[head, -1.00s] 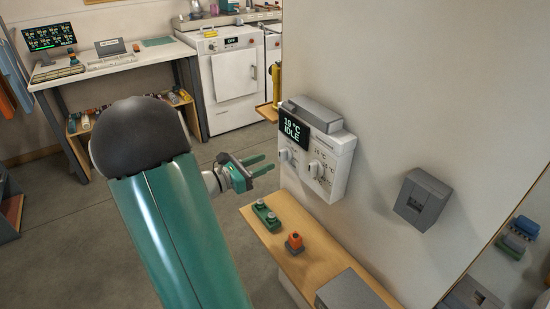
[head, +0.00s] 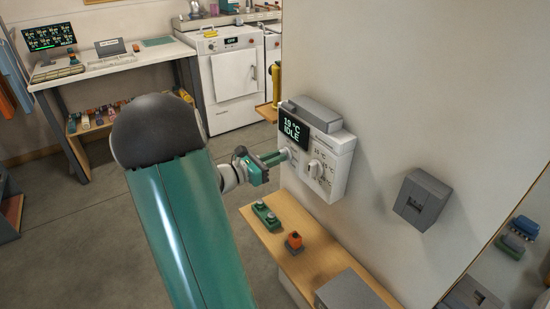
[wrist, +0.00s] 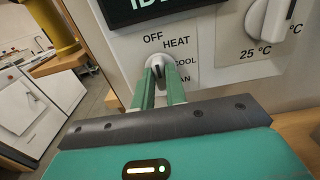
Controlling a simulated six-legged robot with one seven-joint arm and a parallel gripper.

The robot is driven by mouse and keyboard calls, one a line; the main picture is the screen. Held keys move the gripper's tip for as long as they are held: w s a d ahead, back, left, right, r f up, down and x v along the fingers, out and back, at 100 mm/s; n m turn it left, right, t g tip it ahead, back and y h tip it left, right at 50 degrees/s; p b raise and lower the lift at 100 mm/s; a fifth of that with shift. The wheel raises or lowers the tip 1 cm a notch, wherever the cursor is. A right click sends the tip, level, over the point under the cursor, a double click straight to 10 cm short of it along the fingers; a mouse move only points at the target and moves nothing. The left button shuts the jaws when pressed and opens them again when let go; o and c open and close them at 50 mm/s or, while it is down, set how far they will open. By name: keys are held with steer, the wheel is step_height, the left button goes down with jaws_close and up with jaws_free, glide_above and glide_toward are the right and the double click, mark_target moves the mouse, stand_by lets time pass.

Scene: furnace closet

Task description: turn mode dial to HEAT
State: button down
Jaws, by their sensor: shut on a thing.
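The thermostat (head: 322,185) is a white box on the wall with a dark display (head: 294,126) reading 19 °C IDLE. In the wrist view the small mode dial (wrist: 159,66) sits below the display, with OFF at its upper left, HEAT at its upper right, and COOL and a partly hidden FAN label at its right. My gripper (wrist: 164,78) is shut on the mode dial, one green finger on each side. It also shows in the head view (head: 285,154) at the thermostat's left side. The fingers hide part of the dial, so its pointer direction is unclear.
A larger white temperature dial (wrist: 270,20) with a 25 °C mark is to the right of the mode dial. Below the thermostat, a wooden shelf (head: 318,262) holds a green two-knob block (head: 266,215) and an orange object (head: 294,241). A grey box (head: 422,200) is on the wall.

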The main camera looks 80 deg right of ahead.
steer(key=shift+m, duration=0.3)
steer(key=shift+s+a+m, duration=0.1)
steer(key=shift+m, duration=4.1)
steer(key=c, duration=1.4)
jaws_free()
steer(key=shift+c, duration=0.2)
steer(key=shift+a, duration=0.1)
steer(key=v, duration=1.3)
steer(key=shift+w+a, duration=0.2)
steer(key=shift+w, duration=0.1)
